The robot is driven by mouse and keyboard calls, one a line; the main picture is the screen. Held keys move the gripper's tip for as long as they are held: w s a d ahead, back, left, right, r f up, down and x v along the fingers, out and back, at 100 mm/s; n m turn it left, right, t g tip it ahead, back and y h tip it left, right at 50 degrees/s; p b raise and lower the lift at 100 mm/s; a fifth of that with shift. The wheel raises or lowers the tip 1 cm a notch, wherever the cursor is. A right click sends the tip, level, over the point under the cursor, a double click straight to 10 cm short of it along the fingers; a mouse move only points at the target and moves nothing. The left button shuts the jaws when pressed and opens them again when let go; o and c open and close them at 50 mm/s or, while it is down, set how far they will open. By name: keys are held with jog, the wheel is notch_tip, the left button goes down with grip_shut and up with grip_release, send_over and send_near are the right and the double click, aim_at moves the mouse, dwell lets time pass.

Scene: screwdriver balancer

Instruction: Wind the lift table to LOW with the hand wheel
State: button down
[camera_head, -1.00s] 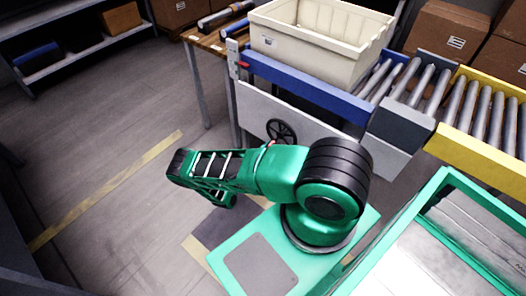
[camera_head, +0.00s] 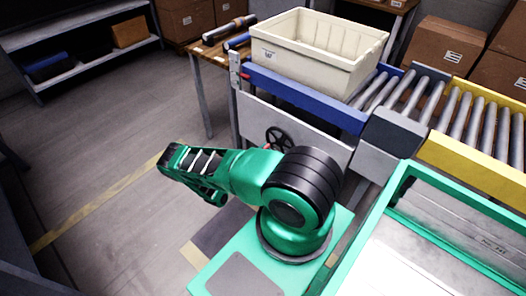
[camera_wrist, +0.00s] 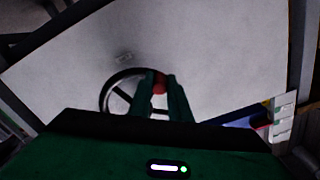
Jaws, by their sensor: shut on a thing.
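The hand wheel (camera_head: 279,138), dark and spoked, sits on the pale side panel of the lift table (camera_head: 300,97). It also shows in the wrist view (camera_wrist: 108,97), with a red knob (camera_wrist: 159,80) on its rim. My gripper (camera_wrist: 160,88) is shut on the knob, one finger on each side. In the head view my green arm hides the gripper. The lift table has a blue edge and carries a cream tote (camera_head: 310,62). A pale post with a small red mark (camera_head: 244,75) stands at its left corner; I cannot read a level there.
A yellow-edged roller conveyor (camera_head: 470,160) adjoins on the right, past a dark grey block (camera_head: 393,133). A wooden bench (camera_head: 205,55) with tools stands behind left. Cartons (camera_head: 447,50) stand at the back. The floor at left is open, with a yellow line (camera_head: 95,202).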

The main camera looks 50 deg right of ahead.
jog(key=shift+w+a+f, duration=0.1)
jog(key=shift+w+a, duration=0.05)
jog(key=shift+w, duration=0.1)
jog(key=c, duration=1.6)
grip_release()
jog(key=shift+c, duration=0.2)
jog(key=shift+s, duration=0.1)
jog(key=a, duration=1)
jog(key=shift+a, duration=0.4)
